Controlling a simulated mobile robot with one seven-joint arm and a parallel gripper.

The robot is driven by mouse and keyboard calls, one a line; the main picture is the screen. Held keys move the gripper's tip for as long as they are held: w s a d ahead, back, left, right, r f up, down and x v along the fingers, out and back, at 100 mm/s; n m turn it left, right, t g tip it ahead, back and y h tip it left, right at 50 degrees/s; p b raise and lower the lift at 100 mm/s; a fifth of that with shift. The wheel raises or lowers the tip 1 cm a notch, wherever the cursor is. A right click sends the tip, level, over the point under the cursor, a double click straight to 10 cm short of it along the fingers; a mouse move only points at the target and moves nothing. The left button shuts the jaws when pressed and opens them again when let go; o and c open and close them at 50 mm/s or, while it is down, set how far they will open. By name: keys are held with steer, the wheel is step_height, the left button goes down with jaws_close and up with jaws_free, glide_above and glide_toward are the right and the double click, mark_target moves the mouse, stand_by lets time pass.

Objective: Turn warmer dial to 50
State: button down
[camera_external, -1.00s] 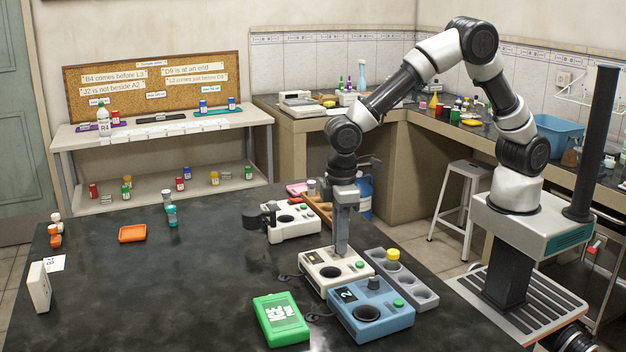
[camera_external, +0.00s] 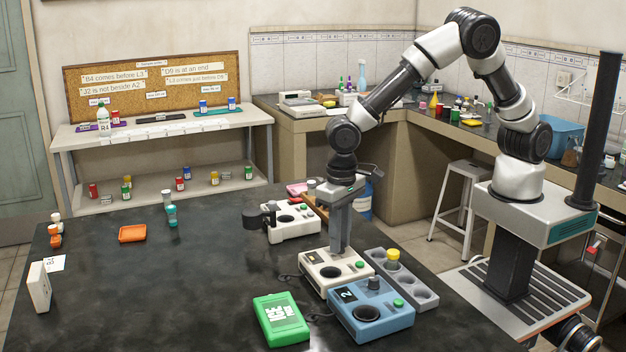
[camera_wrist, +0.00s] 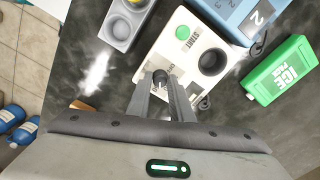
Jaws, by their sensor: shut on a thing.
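The cream warmer (camera_external: 325,277) stands on the dark bench with a round dark well and a green button. In the wrist view the warmer (camera_wrist: 190,25) shows a START label by the green button (camera_wrist: 182,34). Its small dark dial (camera_wrist: 160,76) sits between my fingertips. My gripper (camera_wrist: 160,84) points down and is shut on the dial; the fingers hide most of it, and I cannot read its setting. In the external view my gripper (camera_external: 340,252) reaches down onto the top of the warmer.
A blue device (camera_external: 372,312) marked 2 stands close beside the warmer. A grey rack (camera_external: 418,294) with a yellow-capped item (camera_external: 393,257) lies behind it. A green ice pack (camera_external: 280,318) is in front and a white device (camera_external: 292,228) behind.

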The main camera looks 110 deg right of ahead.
steer(key=shift+m+p, duration=0.35)
steer(key=shift+m, duration=0.75)
steer(key=c, duration=1.6)
jaws_free()
steer(key=shift+r, duration=0.15)
step_height(320, 180, up, 17)
steer(key=shift+r+p, duration=0.1)
steer(key=shift+p, duration=0.45)
